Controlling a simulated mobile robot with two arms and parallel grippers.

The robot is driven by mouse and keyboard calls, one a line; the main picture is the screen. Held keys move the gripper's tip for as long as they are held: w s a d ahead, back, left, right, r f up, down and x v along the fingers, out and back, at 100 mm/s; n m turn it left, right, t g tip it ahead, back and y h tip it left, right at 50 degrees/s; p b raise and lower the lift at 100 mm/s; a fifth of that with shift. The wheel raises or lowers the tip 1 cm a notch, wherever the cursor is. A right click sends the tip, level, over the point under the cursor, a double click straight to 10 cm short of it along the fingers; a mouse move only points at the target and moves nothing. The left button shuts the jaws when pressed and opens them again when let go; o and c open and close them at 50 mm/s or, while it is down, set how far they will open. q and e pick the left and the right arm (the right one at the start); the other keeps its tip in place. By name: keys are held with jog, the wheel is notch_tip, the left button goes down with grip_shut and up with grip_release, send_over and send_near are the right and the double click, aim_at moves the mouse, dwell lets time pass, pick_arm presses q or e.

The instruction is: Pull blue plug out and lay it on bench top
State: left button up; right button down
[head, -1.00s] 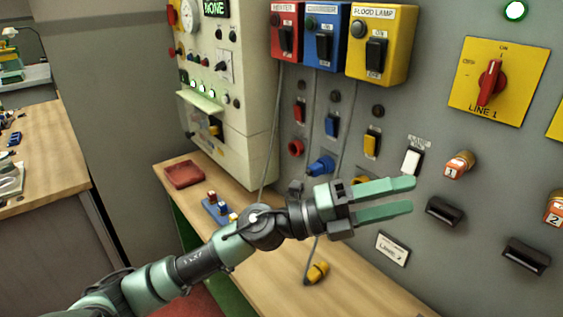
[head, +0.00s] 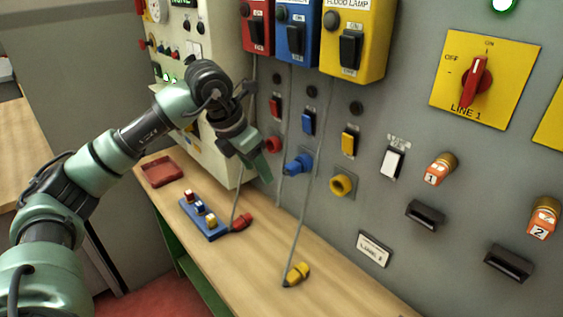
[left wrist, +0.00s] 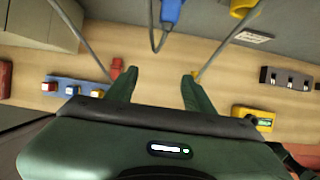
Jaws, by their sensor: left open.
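The blue plug (head: 300,163) sits in its socket on the grey wall panel, between the red socket (head: 274,145) and the yellow socket (head: 343,184). In the left wrist view the blue plug (left wrist: 171,14) is at the top edge, beyond the fingertips, its grey cable hanging in a loop. My left gripper (head: 256,163) is to the left of the plug, apart from it, fingers pointing down. The left wrist view shows its two fingers (left wrist: 158,84) spread with nothing between them but bench. The wooden bench top (head: 262,256) lies below. My right gripper is not in view.
A red plug (head: 242,222) and a yellow plug (head: 298,272) lie on the bench with their cables. A blue holder with small blocks (head: 213,231) and a red tray (head: 162,171) are at left. Black handles (head: 425,215) stick out of the panel at right.

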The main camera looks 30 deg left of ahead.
pick_arm(q)
jog(key=p, duration=0.4)
send_over(292, 164)
jog(key=s, duration=0.2)
jog(key=shift+s+a+r, duration=0.2)
jog(key=shift+a, duration=0.1)
jog(key=p+x, duration=0.1)
jog(key=x, duration=0.3)
jog(key=shift+w+f, duration=0.3)
jog(key=shift+w+d+f, duration=0.1)
jog(key=shift+w+f, duration=0.05)
jog(key=shift+f, duration=0.25)
grip_shut()
